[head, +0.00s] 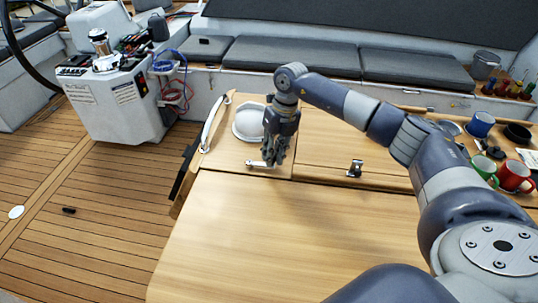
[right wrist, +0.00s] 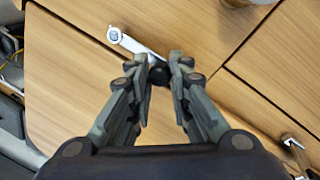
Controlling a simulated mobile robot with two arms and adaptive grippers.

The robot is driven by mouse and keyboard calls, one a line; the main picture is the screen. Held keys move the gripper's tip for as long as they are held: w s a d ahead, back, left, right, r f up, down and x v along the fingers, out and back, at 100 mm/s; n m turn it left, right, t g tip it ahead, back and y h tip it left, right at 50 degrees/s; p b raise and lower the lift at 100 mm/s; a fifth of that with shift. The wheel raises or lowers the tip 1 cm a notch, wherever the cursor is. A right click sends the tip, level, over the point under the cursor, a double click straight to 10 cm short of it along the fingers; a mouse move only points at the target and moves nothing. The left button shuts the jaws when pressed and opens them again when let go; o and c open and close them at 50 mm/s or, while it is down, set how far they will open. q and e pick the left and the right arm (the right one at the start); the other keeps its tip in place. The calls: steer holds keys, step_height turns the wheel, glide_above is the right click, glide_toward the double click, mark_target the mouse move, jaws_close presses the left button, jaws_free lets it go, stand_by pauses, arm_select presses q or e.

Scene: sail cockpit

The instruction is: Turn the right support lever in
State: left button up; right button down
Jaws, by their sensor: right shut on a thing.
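A small metal support lever (head: 258,164) lies on the wooden table top, close to the seam between the panels. My right gripper (head: 272,160) reaches down from above and is shut on the lever. In the right wrist view the lever's pale arm (right wrist: 135,45) runs from a round pivot at upper left to a black knob (right wrist: 160,74), which sits between the fingertips (right wrist: 164,68). The fingers partly hide the knob. A second metal lever (head: 355,168) stands farther right along the same seam; it also shows in the right wrist view (right wrist: 293,142). My left gripper is not in view.
The wooden table (head: 240,235) has a bare front panel. A white bowl-like thing (head: 249,123) sits just behind my gripper. Mugs, a red one (head: 515,176) among them, stand at the far right. Grey cushioned benches (head: 290,54) lie behind.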

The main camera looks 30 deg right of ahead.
steer(key=c, duration=1.4)
jaws_free()
steer(key=shift+d, duration=0.1)
steer(key=shift+c, duration=0.2)
step_height(320, 180, up, 12)
steer(key=d, duration=0.2)
steer(key=shift+d, duration=0.15)
steer(key=shift+f, duration=0.1)
